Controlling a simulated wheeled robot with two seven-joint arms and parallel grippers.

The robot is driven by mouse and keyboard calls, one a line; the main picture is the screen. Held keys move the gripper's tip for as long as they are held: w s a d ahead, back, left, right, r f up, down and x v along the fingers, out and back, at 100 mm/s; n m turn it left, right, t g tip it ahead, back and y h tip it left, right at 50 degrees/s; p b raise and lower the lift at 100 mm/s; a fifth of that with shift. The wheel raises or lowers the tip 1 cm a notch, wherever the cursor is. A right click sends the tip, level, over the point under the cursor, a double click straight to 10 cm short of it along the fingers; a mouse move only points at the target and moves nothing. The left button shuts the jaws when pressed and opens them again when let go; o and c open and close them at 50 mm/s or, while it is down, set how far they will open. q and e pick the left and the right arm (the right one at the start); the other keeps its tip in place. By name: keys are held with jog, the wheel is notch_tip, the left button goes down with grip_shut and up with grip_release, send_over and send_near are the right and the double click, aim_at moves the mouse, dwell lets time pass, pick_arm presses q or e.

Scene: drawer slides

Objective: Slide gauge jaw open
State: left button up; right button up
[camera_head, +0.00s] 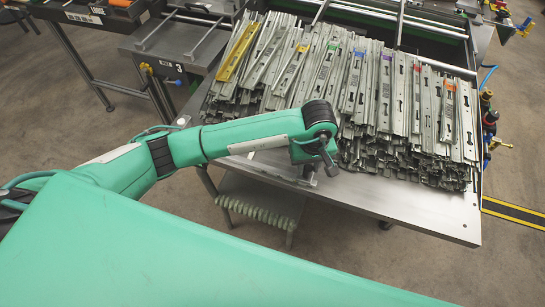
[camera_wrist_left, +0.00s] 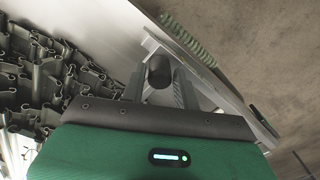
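The gauge (camera_head: 278,172) shows only in part as a grey metal bar along the front edge of the table, partly under my left arm. In the left wrist view its pale bar (camera_wrist_left: 205,85) runs at a slant, with a short black cylindrical knob (camera_wrist_left: 159,71) near it. My left gripper (camera_head: 309,174) points down at this bar. In the left wrist view its two fingers (camera_wrist_left: 160,84) stand close on either side of the knob and appear shut on it. The jaw itself is not clearly visible, and its opening cannot be told. My right gripper is not in view.
Piled metal drawer slides (camera_head: 400,130) with coloured labels cover much of the steel table (camera_head: 430,212), just behind my left gripper. The front right table top is bare. A side table (camera_head: 175,45) stands at left.

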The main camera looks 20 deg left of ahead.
pick_arm(q)
jog(key=shift+o, duration=1.2)
jog(key=shift+r, duration=0.1)
jog(key=shift+r+p, duration=0.65)
jog(key=shift+r, duration=2.3)
jog(key=shift+r, duration=0.45)
notch_tip(320, 180, up, 13)
jog(key=b, duration=0.4)
